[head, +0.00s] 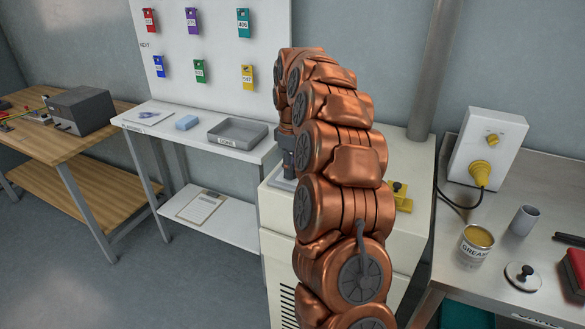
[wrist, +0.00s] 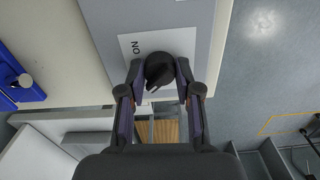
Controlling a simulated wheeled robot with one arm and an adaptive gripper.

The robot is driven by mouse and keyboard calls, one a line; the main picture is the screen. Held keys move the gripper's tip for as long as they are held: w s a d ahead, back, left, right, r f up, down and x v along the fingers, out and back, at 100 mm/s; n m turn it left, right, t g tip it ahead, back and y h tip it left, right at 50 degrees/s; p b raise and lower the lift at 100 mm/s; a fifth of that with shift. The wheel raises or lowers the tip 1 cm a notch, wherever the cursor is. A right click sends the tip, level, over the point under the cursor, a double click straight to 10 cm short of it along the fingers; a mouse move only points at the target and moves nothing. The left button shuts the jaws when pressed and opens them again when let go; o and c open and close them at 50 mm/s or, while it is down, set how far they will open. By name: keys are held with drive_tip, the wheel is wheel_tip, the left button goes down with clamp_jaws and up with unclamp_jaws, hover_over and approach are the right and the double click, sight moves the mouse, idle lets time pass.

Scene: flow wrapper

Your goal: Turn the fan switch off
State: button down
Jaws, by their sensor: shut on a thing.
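The fan switch is a black round knob (wrist: 159,68) on a white label plate (wrist: 180,42) fixed to a grey panel. A ridge on the knob slants toward the bottom left of that view. My gripper (wrist: 160,75) has one finger on each side of the knob and is shut on it. Any other lettering on the plate is hidden by the knob and fingers. In the head view my arm covers the switch; only part of my dark gripper (head: 287,150) shows above the cream cabinet (head: 275,215).
A yellow part (head: 401,197) sits on the cabinet's right side. A steel bench (head: 500,235) on the right bears a grease can (head: 475,246) and a socket box with a yellow plug (head: 480,172). A white table with a grey tray (head: 238,133) stands left of the cabinet.

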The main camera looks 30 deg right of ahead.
drive_tip(key=shift+w+r+n, duration=0.1)
drive_tip(key=shift+n, duration=0.4)
drive_tip(key=c, duration=0.8)
unclamp_jaws()
wheel_tip(320, 180, up, 12)
drive_tip(key=shift+f, duration=0.1)
idle(0.6)
